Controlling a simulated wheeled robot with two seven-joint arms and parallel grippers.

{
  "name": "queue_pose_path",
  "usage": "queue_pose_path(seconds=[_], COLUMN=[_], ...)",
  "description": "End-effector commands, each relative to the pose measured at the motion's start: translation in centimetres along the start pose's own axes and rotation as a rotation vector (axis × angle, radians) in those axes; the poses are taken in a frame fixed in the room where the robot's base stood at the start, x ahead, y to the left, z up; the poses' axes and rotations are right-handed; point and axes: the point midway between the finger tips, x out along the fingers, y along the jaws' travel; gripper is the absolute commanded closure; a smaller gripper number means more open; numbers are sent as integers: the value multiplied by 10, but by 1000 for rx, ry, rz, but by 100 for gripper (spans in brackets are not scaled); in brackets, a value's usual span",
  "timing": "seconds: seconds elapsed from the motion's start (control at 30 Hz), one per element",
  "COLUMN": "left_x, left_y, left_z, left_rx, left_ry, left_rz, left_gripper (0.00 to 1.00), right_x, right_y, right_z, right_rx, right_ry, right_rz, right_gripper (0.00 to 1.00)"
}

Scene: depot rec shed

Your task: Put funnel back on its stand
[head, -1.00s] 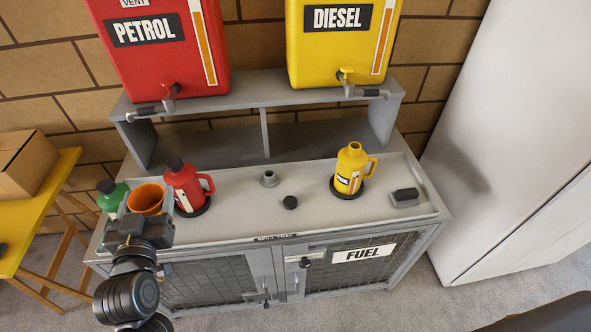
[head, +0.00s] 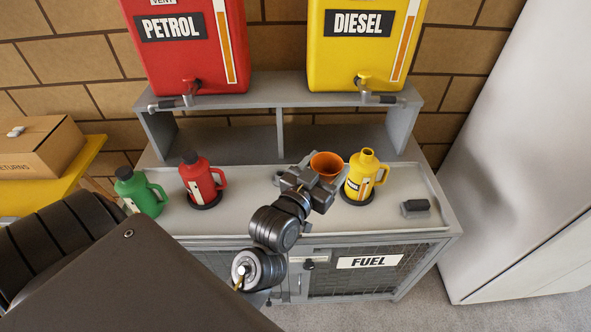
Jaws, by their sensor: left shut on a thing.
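The orange funnel (head: 327,164) is in my left gripper (head: 319,181), which is shut on it. The gripper holds it wide mouth up, over the right middle of the grey bench top, just left of the yellow diesel jug (head: 361,177) in the picture. I cannot tell whether the funnel touches the jug or how high it is. The jug has no cap on and stands on a black round base. The small grey round holder that showed on the bench earlier, possibly the stand, is hidden or not clearly visible behind my gripper and wrist. My right gripper is out of view.
A red jug (head: 200,179) and a green jug (head: 138,192) stand at the bench's left. A dark block (head: 415,206) lies at the right. The red petrol tank (head: 190,50) and yellow diesel tank (head: 360,55) sit on the shelf (head: 260,91) behind, their taps overhanging.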

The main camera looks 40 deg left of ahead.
Motion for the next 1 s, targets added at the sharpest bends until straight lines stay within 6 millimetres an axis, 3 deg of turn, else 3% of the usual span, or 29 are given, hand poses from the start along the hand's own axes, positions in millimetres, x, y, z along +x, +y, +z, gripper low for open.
queue_pose_path(seconds=[0.13, 0.3, 0.53, 0.77, 1.0], left_x=[38, 79, 100, 102, 108], left_y=[-22, -57, -84, -93, -145], left_z=[11, 39, 66, 76, 105], left_rx=[-12, -15, 0, 4, 9], left_ry=[-2, 0, -1, 1, 3], left_rz=[-93, -238, -354, -367, -368], left_gripper=[59, 59, 59, 59, 59], right_x=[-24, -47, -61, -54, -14], right_y=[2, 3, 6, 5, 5], right_z=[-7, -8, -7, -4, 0], right_rx=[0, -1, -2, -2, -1], right_ry=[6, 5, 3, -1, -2], right_rz=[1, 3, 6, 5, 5], right_gripper=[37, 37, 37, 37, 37])
